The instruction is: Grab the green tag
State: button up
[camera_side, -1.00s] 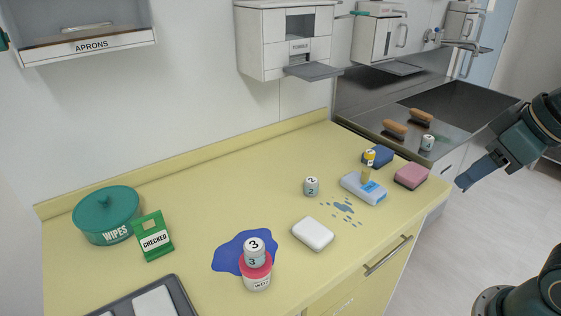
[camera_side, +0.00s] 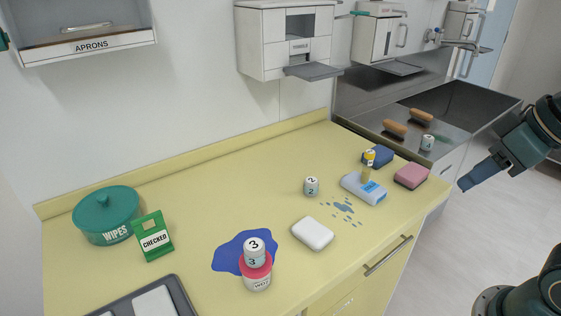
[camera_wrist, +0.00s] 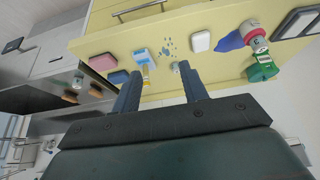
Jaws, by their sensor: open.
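The green tag (camera_side: 153,236) with a white "CHECKED" label stands at the left of the yellow counter, in front of the green wipes tub (camera_side: 106,214). In the wrist view a green shape (camera_wrist: 262,68) with a pale label at the right looks like the tag. My gripper (camera_side: 465,184) is at the right, beyond the counter's right end and far from the tag. Its two fingers are apart and hold nothing in the wrist view (camera_wrist: 160,86).
A pot (camera_side: 257,278) topped by a can marked 3 stands on a blue patch (camera_side: 228,256) right of the tag. A grey tray (camera_side: 181,298) lies in front. Soap (camera_side: 313,233), a can marked 2 (camera_side: 311,187), a wipes pack (camera_side: 358,190) and sponges stand farther right.

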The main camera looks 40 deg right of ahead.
jog(key=o, duration=0.8)
jog(key=shift+o, duration=0.2)
jog(key=w+a+r, duration=0.2)
jog(key=w+a, duration=0.3)
jog(key=w, duration=0.2)
jog(key=w+a+r+y, duration=0.1)
jog(key=w+a, duration=0.3)
jog(key=w, duration=0.4)
jog(key=w+a+r, duration=0.2)
jog(key=w+a, duration=0.3)
jog(key=w, duration=0.2)
jog(key=w+a+f, duration=0.3)
jog(key=a+f, duration=0.1)
jog(key=a, duration=0.4)
jog(key=w+a+f+y, duration=0.1)
jog(key=w+a+f, duration=0.3)
jog(key=a, duration=0.5)
jog(key=w+a+f+m, duration=0.1)
jog(key=w+a+f, duration=0.3)
jog(key=a, duration=0.5)
jog(key=shift+f, duration=0.55)
